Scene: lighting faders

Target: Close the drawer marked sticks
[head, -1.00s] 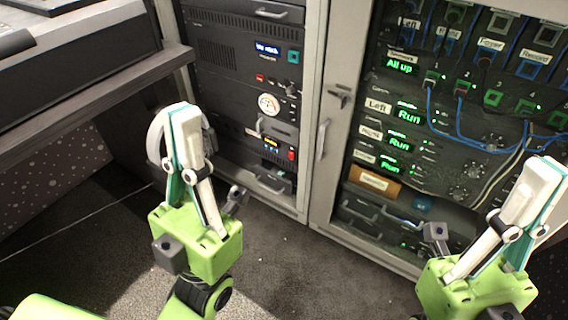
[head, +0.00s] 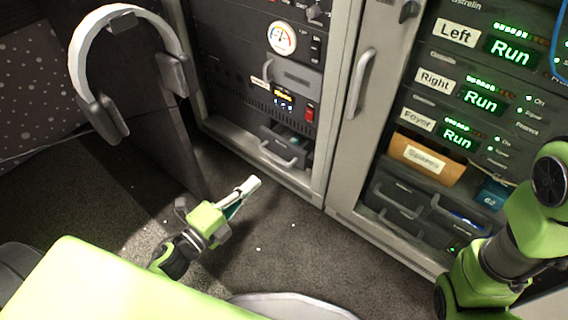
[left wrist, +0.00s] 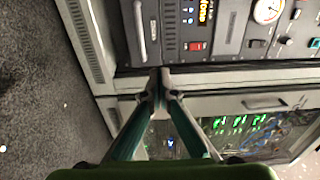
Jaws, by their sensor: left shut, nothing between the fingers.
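A dark drawer (head: 288,144) with a grey handle stands pulled out at the bottom of the left rack. Drawers with grey handles (head: 400,197) also show low in the right rack, under the orange box. No drawer label is readable, so I cannot tell which is marked sticks. My left gripper (head: 256,182) is shut and empty, low over the floor in front of the left rack, apart from the pulled-out drawer. In the left wrist view its fingertips (left wrist: 160,76) meet in front of the rack. My right gripper is out of view; only my right arm shows.
Headphones (head: 128,17) hang at the left on a dark panel. The glass-doored right rack has a grey frame with a long handle (head: 361,84). An orange box (head: 424,160) sits above its drawers. Carpet (head: 300,250) in front of both racks is mostly clear.

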